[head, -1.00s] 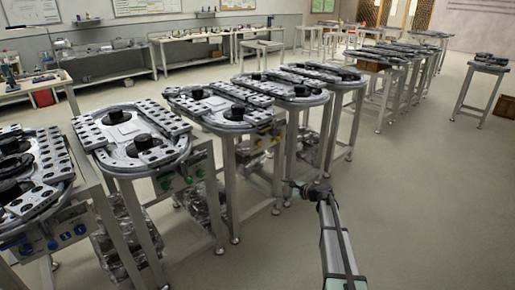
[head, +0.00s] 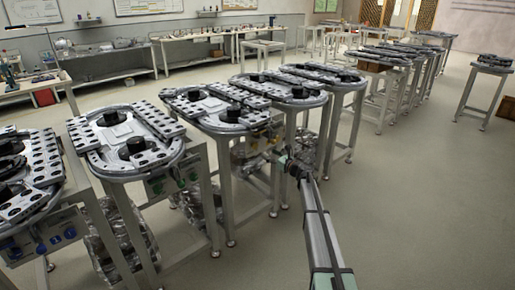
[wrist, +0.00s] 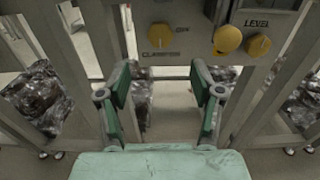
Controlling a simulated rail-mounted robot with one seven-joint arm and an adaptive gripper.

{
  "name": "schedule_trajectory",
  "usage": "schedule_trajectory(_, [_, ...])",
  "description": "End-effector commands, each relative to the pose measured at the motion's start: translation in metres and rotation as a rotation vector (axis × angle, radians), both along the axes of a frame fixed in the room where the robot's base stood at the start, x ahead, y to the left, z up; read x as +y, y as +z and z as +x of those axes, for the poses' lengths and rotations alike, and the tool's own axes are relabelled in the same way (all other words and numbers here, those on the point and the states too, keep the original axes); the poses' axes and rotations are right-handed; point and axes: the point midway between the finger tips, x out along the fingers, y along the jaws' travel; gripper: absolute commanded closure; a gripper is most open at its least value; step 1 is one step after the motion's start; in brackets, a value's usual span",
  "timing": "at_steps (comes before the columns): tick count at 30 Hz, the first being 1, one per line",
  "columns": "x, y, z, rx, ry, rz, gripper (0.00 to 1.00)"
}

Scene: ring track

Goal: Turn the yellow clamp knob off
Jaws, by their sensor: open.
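The yellow clamp knob (wrist: 161,35) is at the top middle of the wrist view, on a grey panel. A label starting with "CLAM" is below it and an "ON" mark is to its right. Its pointer direction is hard to read. My gripper (wrist: 159,80) is open and empty, with a green finger on each side. The knob lies ahead, above the gap between the fingers and apart from them. In the head view my gripper (head: 292,164) is beside the third table from the left; the knob is too small to pick out there.
Two other yellow knobs (wrist: 227,39) (wrist: 259,45), near a "LEVEL" label, sit right of the clamp knob. Table legs flank the panel, with wrapped bundles (wrist: 37,103) below. Ring-track tables (head: 125,140) stand in a row at left; the floor (head: 420,210) at right is clear.

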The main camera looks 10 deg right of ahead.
Motion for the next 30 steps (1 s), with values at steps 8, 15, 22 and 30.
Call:
schedule_trajectory(8, [0.03, 0.0, 0.049, -0.001, 0.001, -0.001, 0.34])
schedule_trajectory(15, [0.049, 0.0, 0.075, 0.0, 0.0, -0.001, 0.34])
schedule_trajectory(22, [0.055, 0.0, 0.082, 0.0, -0.001, -0.001, 0.34])
schedule_trajectory(30, [0.055, 0.0, 0.082, 0.0, 0.0, -0.001, 0.41])
